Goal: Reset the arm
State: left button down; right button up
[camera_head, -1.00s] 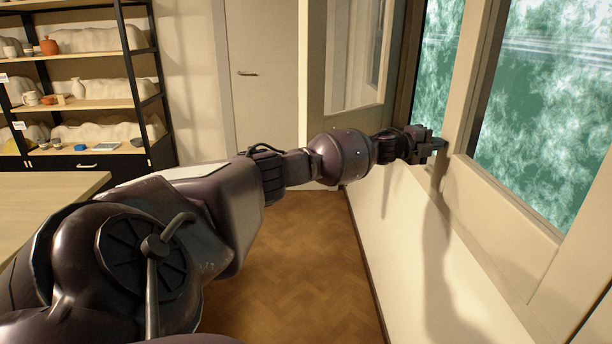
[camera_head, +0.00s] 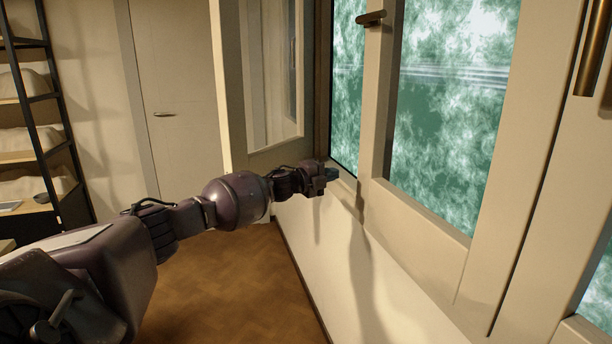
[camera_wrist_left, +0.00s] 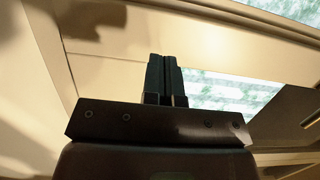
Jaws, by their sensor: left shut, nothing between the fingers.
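My left arm reaches in from the left in the head view, stretched toward the window wall. My left gripper (camera_head: 332,174) is at its end, close to the window sill and the lower left part of the window frame. I cannot tell whether it touches the frame. In the left wrist view the two dark fingers (camera_wrist_left: 164,78) lie side by side, shut, with nothing between them. My right gripper is not in view.
A window (camera_head: 455,110) with a cream frame and a small handle (camera_head: 370,18) fills the right side. An open casement (camera_head: 270,75) stands beyond the gripper. A door (camera_head: 170,80) and a shelf rack (camera_head: 30,110) are at the back left. Wooden floor (camera_head: 230,290) is clear below.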

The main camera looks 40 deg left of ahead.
pick_arm(q)
jog(key=a+v, duration=0.1)
jog(key=v, duration=0.5)
jog(key=shift+w+a+p, duration=0.15)
jog(key=shift+a+p, duration=0.1)
jog(key=shift+p, duration=0.15)
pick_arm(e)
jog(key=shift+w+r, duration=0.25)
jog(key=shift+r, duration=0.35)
pick_arm(q)
jog(key=shift+r, duration=0.1)
